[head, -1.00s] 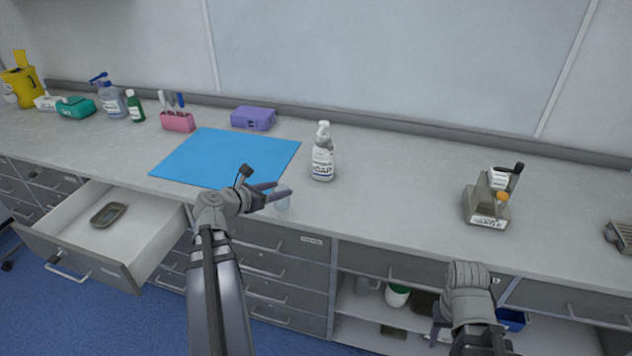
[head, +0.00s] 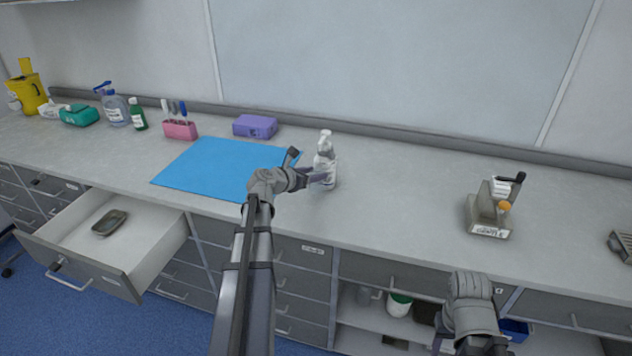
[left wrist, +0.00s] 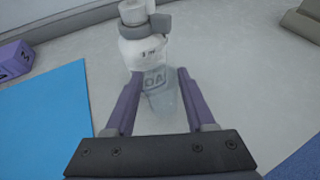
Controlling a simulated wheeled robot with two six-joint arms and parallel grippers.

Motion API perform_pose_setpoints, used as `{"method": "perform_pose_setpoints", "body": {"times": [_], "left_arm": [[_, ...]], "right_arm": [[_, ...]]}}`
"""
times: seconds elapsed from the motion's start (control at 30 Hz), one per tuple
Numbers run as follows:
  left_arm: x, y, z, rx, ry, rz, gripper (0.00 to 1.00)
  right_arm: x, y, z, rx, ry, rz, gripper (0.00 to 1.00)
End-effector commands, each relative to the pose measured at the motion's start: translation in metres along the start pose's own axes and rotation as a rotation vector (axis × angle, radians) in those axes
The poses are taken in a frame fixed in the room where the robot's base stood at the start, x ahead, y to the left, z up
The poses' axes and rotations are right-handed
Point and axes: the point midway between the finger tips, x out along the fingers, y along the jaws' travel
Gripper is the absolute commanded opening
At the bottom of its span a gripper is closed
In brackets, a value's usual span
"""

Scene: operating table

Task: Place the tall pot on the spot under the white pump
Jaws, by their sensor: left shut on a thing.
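My left gripper (head: 318,176) is shut on a clear, see-through pot (left wrist: 162,98), which shows faintly between its purple fingers in the left wrist view. The pot is above the counter, close in front of a white soap bottle with a white pump top (head: 325,163). The bottle also shows in the left wrist view (left wrist: 143,50), seen partly through the pot. I cannot tell whether pot and bottle touch. A grey dispenser stand (head: 487,214) with a white head, black lever and orange knob stands further right. My right gripper (head: 440,340) hangs low before the cabinets; its jaws are mostly hidden.
A blue mat (head: 205,170), purple box (head: 255,126) and pink pen holder (head: 180,130) lie to the left. An open drawer (head: 150,262) juts out at lower left. The counter between the soap bottle and the dispenser stand is clear.

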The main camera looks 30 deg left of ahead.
Motion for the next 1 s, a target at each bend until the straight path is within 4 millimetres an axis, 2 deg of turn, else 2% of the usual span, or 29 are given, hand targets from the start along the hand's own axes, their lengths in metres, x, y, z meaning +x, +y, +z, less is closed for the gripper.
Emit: {"method": "perform_pose_setpoints", "body": {"times": [0.07,0.3,0.77,0.8,1.0], "left_arm": [[0.011,0.0,0.004,0.001,0.0,-0.003,0.0],[0.023,0.0,-0.029,0.001,0.0,-0.001,0.0],[0.025,0.0,-0.033,0.001,0.0,-0.001,0.0],[0.024,0.0,-0.031,0.001,0.0,-0.001,0.59],[0.024,0.0,-0.031,0.001,0.0,-0.001,0.82]], "right_arm": [[0.0,0.0,0.0,0.0,0.0,0.0,0.5],[0.035,-0.003,-0.002,0.0,0.0,0.0,0.5],[0.039,-0.004,-0.002,0.0,0.0,0.0,0.5],[0.037,-0.004,-0.002,0.0,0.0,0.0,0.5],[0.037,-0.004,-0.002,0.0,0.0,0.0,0.5]]}}
